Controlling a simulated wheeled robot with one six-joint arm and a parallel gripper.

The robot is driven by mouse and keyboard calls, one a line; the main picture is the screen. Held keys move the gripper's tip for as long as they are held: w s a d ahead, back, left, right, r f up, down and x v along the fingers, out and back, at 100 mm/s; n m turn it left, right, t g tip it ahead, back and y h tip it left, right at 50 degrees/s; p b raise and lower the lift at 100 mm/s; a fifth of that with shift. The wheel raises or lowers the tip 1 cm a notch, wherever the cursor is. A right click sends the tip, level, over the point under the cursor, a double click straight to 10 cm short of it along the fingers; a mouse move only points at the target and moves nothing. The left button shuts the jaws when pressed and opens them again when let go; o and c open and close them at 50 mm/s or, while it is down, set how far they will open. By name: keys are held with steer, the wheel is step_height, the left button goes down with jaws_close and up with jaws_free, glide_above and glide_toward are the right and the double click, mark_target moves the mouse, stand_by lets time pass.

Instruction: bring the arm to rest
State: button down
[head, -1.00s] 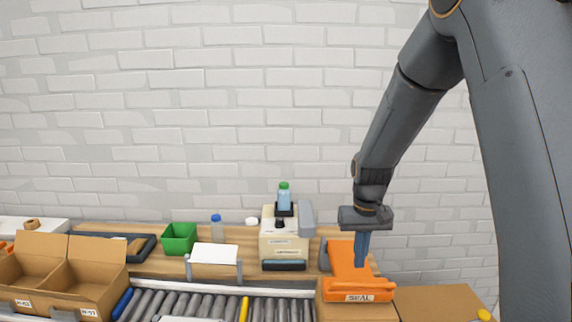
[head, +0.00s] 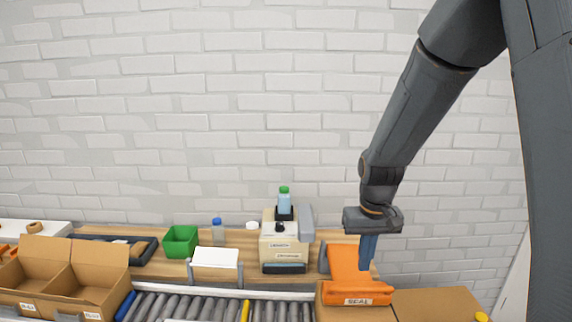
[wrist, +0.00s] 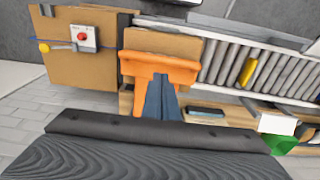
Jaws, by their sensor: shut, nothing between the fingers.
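My gripper (head: 368,252) points down at the right of the head view, above the bench's right end. Its blue fingers are shut with nothing between them. In the wrist view the fingers (wrist: 160,98) are together in front of an orange sealing device (wrist: 178,66). That device, marked SEAL, also shows in the head view (head: 352,284), just below and left of the fingertips. I cannot tell how large the gap between fingertips and device is. My arm reaches down from the upper right.
A roller conveyor (head: 215,307) runs along the front. On the bench stand a cream machine (head: 285,250) with a green-capped bottle (head: 285,202), a green bin (head: 180,241) and a clear bottle (head: 218,232). A divided carton (head: 62,283) is at left. Open air lies above the bench.

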steer(key=s+r+t, duration=0.2)
steer(key=s, duration=1.1)
step_height(320, 180, down, 10)
steer(key=g+b, duration=0.1)
steer(key=b, duration=0.8)
steer(key=shift+w+f, duration=0.15)
